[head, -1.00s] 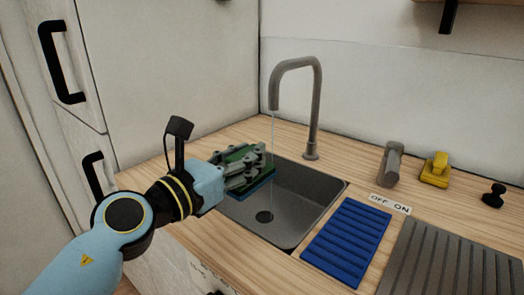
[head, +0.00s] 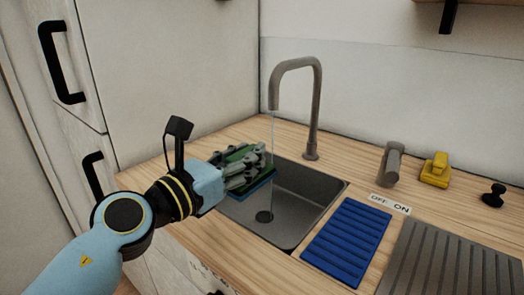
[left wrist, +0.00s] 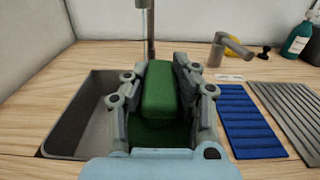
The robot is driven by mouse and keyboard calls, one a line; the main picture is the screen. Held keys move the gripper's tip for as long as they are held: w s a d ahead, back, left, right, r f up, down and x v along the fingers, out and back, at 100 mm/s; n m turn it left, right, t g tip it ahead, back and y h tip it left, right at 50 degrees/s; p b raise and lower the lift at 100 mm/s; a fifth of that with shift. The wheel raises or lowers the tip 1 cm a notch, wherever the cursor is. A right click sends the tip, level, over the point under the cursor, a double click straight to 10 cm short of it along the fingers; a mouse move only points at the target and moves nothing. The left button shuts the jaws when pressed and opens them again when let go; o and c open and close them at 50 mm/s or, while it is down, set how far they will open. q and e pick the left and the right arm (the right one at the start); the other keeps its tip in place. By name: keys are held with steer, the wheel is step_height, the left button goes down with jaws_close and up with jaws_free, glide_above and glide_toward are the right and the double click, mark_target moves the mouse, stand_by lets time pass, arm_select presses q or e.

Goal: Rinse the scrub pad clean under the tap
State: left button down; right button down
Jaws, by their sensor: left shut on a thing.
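The green scrub pad (head: 243,153) has a blue underside and is gripped by my left gripper (head: 252,172) over the left part of the sink (head: 312,190). In the left wrist view the pad (left wrist: 160,90) stands between the two fingers. The grey tap (head: 316,110) curves over the sink, and a thin stream of water (head: 272,135) falls from its spout beside the pad's right end. I cannot tell whether the water touches the pad. The tap's lever (head: 391,163) stands behind an OFF/ON label (head: 390,203). My right gripper is out of view.
A blue ribbed mat (head: 348,242) and a grey ribbed drainboard (head: 450,265) lie right of the sink. A yellow object (head: 435,170) and a black knob (head: 493,194) stand farther right. A teal bottle (left wrist: 297,40) shows in the wrist view.

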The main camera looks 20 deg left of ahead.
arm_select(q)
steer(key=shift+s+r+p, duration=0.95)
steer(key=shift+s+r, duration=0.1)
steer(key=shift+s, duration=0.2)
steer(key=shift+s+r+p, duration=0.95)
steer(key=shift+s+r, duration=0.05)
steer(key=shift+s, duration=0.2)
steer(key=shift+a, duration=0.1)
